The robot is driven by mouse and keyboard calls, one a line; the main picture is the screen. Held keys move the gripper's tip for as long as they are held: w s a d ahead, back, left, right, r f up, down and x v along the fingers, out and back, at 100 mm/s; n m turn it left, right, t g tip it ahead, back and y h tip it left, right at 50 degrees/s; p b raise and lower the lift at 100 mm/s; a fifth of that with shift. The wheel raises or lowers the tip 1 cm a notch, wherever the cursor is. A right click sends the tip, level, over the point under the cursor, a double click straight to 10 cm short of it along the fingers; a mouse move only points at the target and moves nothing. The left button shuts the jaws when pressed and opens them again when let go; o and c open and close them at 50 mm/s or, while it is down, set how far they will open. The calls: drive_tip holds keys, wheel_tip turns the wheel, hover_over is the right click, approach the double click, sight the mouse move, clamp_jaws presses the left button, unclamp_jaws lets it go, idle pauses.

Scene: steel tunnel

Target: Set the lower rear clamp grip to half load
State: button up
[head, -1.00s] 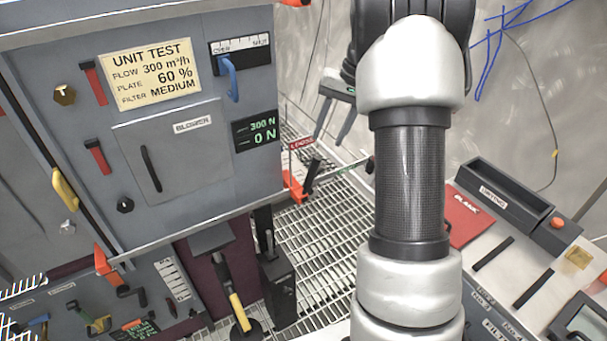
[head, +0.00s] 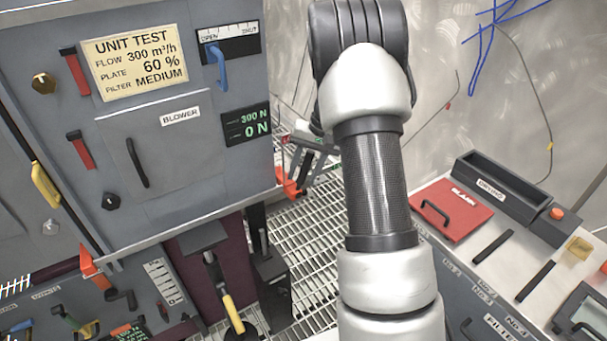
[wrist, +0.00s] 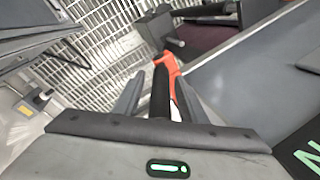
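The rear clamp at the cabinet's right edge shows as an orange piece (head: 286,184) in the head view, partly behind my gripper. In the wrist view the clamp's orange part (wrist: 168,66) carries a black grip (wrist: 160,92), which lies between my two fingers. My gripper (head: 303,165) is down beside this clamp, and it also shows in the wrist view (wrist: 160,98). Its fingers stand apart, with gaps visible beside the grip. The cabinet display (head: 246,124) reads 300 N above 0 N.
The grey cabinet (head: 180,215) has a blue lever (head: 217,68) near OPEN and another orange clamp (head: 93,268) at lower left. A yellow-handled lever (head: 232,310) stands below. Grated floor (head: 315,225) lies behind. A bench with a red BLANK plate (head: 455,205) stands at right.

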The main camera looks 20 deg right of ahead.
clamp_jaws()
